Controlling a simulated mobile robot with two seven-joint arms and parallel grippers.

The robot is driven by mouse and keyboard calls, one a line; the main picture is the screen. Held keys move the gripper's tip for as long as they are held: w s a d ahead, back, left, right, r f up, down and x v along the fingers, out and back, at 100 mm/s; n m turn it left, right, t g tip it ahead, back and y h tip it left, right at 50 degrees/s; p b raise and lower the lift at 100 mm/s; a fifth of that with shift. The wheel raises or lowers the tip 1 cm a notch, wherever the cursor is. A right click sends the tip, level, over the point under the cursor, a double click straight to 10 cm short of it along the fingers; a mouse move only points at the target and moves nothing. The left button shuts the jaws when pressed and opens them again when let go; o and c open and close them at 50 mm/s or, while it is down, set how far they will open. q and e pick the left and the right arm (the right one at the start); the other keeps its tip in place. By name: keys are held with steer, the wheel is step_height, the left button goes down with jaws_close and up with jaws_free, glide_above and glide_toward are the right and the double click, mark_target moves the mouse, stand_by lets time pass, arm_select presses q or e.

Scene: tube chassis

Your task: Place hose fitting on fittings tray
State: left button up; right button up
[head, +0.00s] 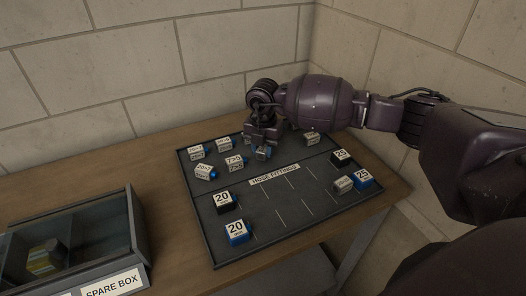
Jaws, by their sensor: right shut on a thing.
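The fittings tray (290,232) is a dark flat tray with a "HOSE FITTINGS" label and marked lines, lying on the wooden table. My right gripper (263,145) reaches in from the right and points down over the tray's back middle. It is shut on a small grey hose fitting (263,153) with a bluish part; the jaws partly hide it. I cannot tell whether this fitting touches the tray. Several labelled fittings stand at the tray's back left, one of them this one (205,172). My left gripper is out of view.
An open dark box labelled "SPARE BOX" (112,284) stands at the front left with a yellowish striped item (45,262) inside. Brick walls (130,65) close off the back and right. The tray's middle and front are mostly free.

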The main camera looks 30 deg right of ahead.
steer(key=shift+f, duration=0.55)
steer(key=shift+f, duration=0.1)
steer(key=shift+f, duration=0.1)
steer(key=o, duration=0.9)
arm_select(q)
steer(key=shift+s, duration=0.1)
arm_select(e)
steer(key=shift+o, duration=0.2)
step_height(320, 180, up, 12)
steer(key=shift+f+p, duration=0.2)
steer(key=shift+p, duration=0.35)
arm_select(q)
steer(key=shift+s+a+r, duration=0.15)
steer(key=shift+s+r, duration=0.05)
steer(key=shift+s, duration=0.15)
arm_select(e)
steer(key=shift+r, duration=0.4)
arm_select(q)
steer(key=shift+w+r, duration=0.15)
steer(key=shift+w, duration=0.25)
